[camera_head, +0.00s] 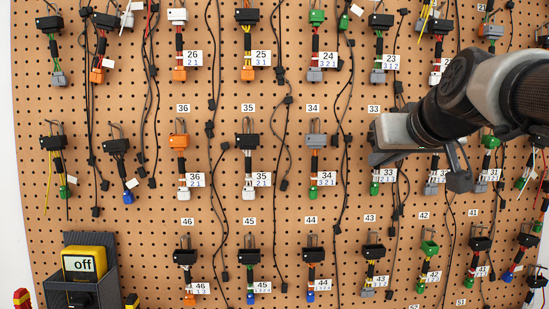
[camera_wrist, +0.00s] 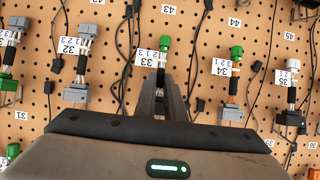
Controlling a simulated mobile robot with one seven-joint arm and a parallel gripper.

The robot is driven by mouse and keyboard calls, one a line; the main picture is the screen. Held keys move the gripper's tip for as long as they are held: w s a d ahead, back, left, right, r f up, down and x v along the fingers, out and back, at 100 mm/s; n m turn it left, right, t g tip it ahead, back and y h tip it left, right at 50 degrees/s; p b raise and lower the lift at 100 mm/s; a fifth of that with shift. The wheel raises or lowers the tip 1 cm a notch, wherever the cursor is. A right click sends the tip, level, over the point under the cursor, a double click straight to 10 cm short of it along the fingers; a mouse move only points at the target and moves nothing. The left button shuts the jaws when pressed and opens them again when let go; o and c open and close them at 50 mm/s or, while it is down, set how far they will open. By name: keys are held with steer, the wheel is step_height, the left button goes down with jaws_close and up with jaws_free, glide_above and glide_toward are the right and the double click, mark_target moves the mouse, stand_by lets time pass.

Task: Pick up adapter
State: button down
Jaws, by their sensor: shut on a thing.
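The adapter labelled 33 (camera_head: 376,188) hangs at the pegboard below the number 33 plate, with its green lower connector and white tag showing below my gripper. In the wrist view, its green end and tag (camera_wrist: 152,57) stick out beyond the fingertips. My gripper (camera_head: 382,158) is at the board, shut on the upper part of this adapter. The fingers also show in the wrist view (camera_wrist: 160,97). The gripped connector and its hook are hidden by the gripper, so I cannot tell whether it is still on the hook.
The pegboard (camera_head: 282,215) holds rows of hanging adapters. Adapter 34 (camera_head: 315,142) hangs close to the left of my gripper, and adapter 43 (camera_head: 373,255) below. Thin black cables (camera_head: 346,200) hang between columns. A yellow meter (camera_head: 84,263) reading "off" sits in a dark holder at lower left.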

steer(key=s+r+b, duration=0.1)
steer(key=s, duration=1.7)
